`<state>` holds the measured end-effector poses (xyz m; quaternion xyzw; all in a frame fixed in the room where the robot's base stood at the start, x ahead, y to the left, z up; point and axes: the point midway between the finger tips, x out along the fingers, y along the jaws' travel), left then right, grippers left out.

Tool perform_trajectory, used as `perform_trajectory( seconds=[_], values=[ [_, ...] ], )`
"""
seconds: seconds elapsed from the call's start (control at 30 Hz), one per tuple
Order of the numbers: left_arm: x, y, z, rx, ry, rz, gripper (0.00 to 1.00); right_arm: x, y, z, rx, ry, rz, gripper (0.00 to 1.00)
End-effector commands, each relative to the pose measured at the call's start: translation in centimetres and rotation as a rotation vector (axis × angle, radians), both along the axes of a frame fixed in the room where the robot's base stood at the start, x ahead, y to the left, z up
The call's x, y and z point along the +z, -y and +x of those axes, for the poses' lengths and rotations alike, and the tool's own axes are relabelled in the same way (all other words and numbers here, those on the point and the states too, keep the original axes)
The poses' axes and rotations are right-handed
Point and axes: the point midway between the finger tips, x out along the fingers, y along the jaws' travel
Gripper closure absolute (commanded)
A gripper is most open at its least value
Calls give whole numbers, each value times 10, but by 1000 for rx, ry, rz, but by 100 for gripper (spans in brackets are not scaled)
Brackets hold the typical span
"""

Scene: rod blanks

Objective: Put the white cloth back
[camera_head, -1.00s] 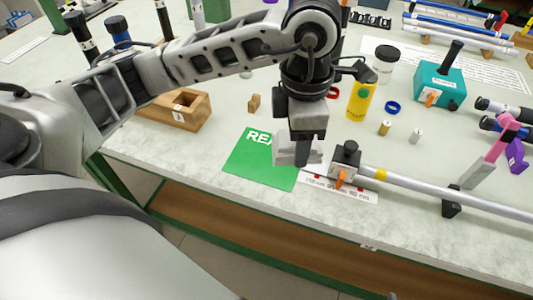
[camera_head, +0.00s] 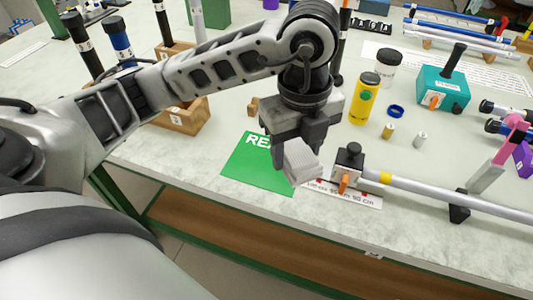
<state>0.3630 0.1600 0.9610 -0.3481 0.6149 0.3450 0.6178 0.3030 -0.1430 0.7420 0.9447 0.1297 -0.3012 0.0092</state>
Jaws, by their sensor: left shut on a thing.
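My left gripper (camera_head: 300,140) is shut on a pale, block-like bundle that looks like the white cloth (camera_head: 303,164). It holds the cloth over the right side of a green mat (camera_head: 246,166) with white lettering, near the table's front edge. The gripper hides part of the lettering. I cannot tell how far the cloth is above the mat. My right gripper is not in view.
Just right of the cloth, a clamp (camera_head: 347,165) with an orange lever holds a long grey rod (camera_head: 425,188) above a printed strip. A yellow bottle (camera_head: 364,99) and a wooden block (camera_head: 184,115) stand farther back. Bare table lies left of the mat.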

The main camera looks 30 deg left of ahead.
Motion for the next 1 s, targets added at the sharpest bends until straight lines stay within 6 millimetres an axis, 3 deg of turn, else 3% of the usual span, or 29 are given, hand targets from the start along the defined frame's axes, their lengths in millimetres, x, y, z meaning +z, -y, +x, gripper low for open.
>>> perform_trajectory(
  seconds=[0.2,0.4,0.77,1.0],
  values=[
    [-28,-48,28,8,-6,0,69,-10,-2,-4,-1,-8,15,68],
    [-60,-79,46,2,-7,3,69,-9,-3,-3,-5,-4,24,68],
    [-91,-102,60,0,-3,2,69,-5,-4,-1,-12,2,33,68],
    [-119,-101,60,-4,-2,1,69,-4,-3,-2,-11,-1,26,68]
  ],
)
